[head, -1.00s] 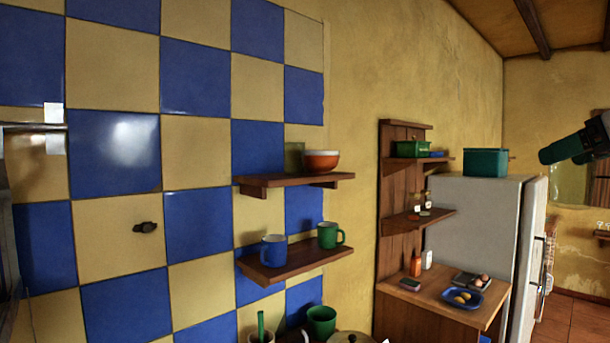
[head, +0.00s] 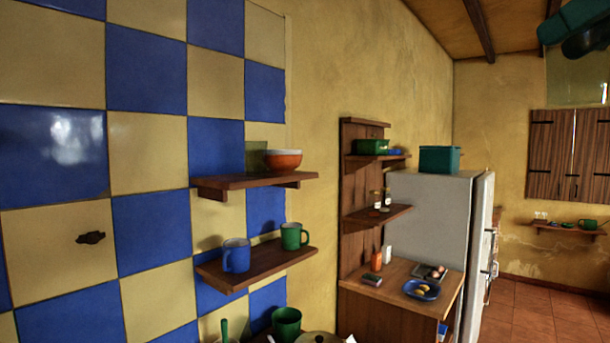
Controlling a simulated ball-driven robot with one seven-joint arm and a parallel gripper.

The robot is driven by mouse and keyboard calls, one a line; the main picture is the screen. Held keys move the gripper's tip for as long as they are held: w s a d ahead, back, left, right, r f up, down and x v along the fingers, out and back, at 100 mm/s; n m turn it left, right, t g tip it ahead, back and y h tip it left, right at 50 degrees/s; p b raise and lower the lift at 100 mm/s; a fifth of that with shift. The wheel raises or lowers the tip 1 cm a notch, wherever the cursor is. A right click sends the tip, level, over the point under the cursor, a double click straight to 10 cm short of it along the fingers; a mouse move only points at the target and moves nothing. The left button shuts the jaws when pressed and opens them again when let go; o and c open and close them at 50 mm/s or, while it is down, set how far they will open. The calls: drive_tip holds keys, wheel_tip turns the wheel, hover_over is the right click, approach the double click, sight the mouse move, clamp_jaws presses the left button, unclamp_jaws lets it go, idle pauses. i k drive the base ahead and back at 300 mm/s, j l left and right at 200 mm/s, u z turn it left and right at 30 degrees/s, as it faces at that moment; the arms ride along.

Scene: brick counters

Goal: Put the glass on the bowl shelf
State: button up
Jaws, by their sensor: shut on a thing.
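My gripper (head: 580,38) is at the top right of the head view, partly cut off by the picture edge. It is shut on a see-through, pale greenish glass (head: 576,78), which hangs below the dark fingers and is hard to make out against the wall. The bowl shelf (head: 240,183) is the upper wooden shelf on the tiled wall, left of centre. An orange bowl (head: 284,161) stands on it, with a greenish see-through glass (head: 256,155) to its left. My gripper is well to the right of this shelf in the picture.
A lower shelf (head: 258,268) holds a blue mug (head: 236,256) and a green mug (head: 294,237). Right of it stand a wooden shelf unit (head: 356,210) and a fridge (head: 430,210) with a green box (head: 440,159) on top. The bowl shelf's right end looks bare.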

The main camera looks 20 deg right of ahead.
sight(224, 178)
drive_tip(key=i+j, duration=1.55)
